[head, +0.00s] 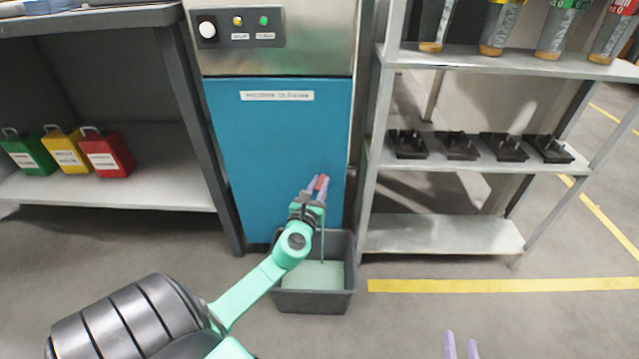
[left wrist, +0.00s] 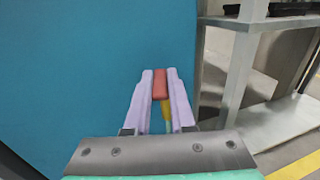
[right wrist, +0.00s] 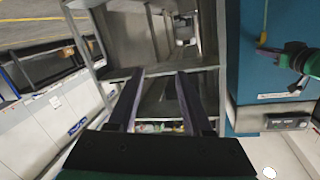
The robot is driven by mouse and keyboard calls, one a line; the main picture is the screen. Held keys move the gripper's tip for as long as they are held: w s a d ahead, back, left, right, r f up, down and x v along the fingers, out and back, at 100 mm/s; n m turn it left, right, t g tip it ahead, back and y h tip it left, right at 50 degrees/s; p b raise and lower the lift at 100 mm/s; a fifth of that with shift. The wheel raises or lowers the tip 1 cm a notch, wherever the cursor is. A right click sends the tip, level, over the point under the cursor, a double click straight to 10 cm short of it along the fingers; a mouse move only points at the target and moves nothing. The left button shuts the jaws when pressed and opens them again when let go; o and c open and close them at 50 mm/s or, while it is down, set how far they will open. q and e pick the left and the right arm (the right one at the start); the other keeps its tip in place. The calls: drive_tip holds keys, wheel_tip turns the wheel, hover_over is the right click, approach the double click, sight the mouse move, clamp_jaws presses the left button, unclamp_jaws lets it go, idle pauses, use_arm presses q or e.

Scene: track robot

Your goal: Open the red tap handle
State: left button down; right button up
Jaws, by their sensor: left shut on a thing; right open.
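The red tap handle (head: 319,184) is on the lower front of the blue cabinet (head: 285,140). My left gripper (head: 316,186) is shut on it. In the left wrist view, the red handle (left wrist: 160,84) sits between the two lilac fingers, with a yellow part (left wrist: 165,108) just below it. The tap body is mostly hidden by the gripper in the head view. A thin green line (head: 322,248) runs down below the gripper to the grey bin (head: 314,302), which has pale green liquid inside. My right gripper (head: 461,346) is open and empty at the bottom edge, away from the cabinet.
A grey metal shelf rack (head: 450,152) stands right of the cabinet, holding bottles and black trays. A dark shelf (head: 150,195) on the left holds green, yellow and red canisters. A button panel (head: 237,27) is above the blue door.

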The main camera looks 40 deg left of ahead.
use_arm(q)
drive_tip(key=c, duration=0.8)
unclamp_jaws()
drive_tip(key=shift+o, duration=0.2)
drive_tip(key=shift+s+d, duration=0.2)
drive_tip(key=shift+s, duration=0.3)
drive_tip(key=p+v, duration=0.1)
drive_tip(key=v, duration=0.4)
drive_tip(key=shift+s+d, duration=0.15)
drive_tip(key=shift+s, duration=0.05)
approach(317, 190)
drive_tip(key=shift+p+v, duration=0.4)
drive_tip(key=shift+v, duration=0.75)
use_arm(e)
drive_tip(key=s+f+g, duration=0.3)
drive_tip(key=s+f, duration=0.3)
drive_tip(key=shift+s+a+f+h, duration=0.2)
drive_tip(key=shift+s+f+h, duration=0.05)
drive_tip(key=shift+h, duration=0.05)
